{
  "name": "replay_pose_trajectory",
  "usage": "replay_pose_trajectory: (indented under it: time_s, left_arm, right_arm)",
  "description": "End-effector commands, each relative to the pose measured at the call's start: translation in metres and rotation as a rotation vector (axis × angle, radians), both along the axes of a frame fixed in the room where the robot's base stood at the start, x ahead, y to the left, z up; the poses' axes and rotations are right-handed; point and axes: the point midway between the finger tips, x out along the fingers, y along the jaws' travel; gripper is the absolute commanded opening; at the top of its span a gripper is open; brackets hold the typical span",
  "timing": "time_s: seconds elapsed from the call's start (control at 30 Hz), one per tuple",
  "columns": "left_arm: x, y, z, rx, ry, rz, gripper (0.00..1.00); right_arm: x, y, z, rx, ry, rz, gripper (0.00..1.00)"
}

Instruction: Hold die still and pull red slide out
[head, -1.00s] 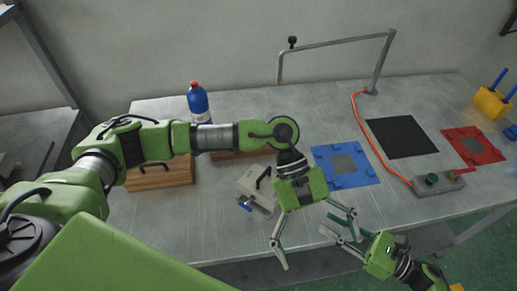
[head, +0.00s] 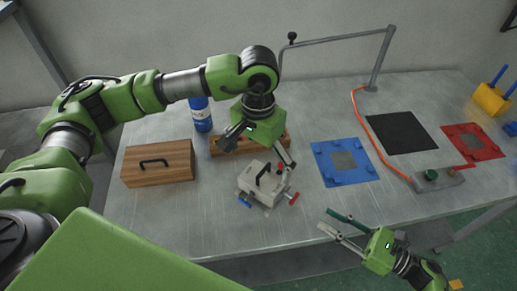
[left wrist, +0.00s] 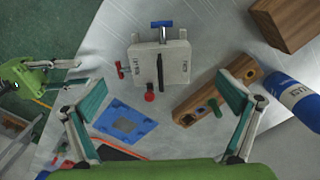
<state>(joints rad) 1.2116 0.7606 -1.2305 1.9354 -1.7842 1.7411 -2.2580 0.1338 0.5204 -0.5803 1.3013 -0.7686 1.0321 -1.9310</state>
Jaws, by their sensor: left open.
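The die (head: 255,184) is a pale grey block with a black handle on top, lying on the metal table. A red slide (head: 294,199) sticks out at its right front and a blue slide (head: 244,202) at its left front. A red knob also shows at its edge. In the left wrist view the die (left wrist: 175,62) has the red slide (left wrist: 120,69) on its left side and the blue one at the top. My left gripper (head: 258,150) is open above and behind the die, apart from it. My right gripper (head: 325,219) is open and empty beyond the table's front edge.
A wooden box (head: 157,164) stands left of the die. A wooden rack (head: 226,147) with holes and a blue bottle (head: 201,115) are behind it. A blue mat (head: 330,168), black mat (head: 402,135) and red mat (head: 478,147) lie to the right. The table in front is clear.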

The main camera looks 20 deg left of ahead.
Motion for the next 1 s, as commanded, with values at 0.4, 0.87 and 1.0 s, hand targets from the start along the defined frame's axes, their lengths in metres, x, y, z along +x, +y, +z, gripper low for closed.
replay_pose_trajectory:
  time_s: [0.4,0.87,1.0]
  left_arm:
    - [-0.001,0.0,-0.072,0.0,0.003,0.001,1.0]
    - [0.0,0.0,-0.084,-0.001,0.0,0.0,1.0]
    - [0.0,-0.001,-0.084,-0.001,0.0,0.0,0.66]
  right_arm:
    - [0.0,0.0,0.0,0.0,0.0,0.0,0.28]
    - [0.0,0.0,0.0,0.0,0.0,0.0,0.28]
    - [0.0,0.0,0.0,0.0,0.0,0.0,0.28]
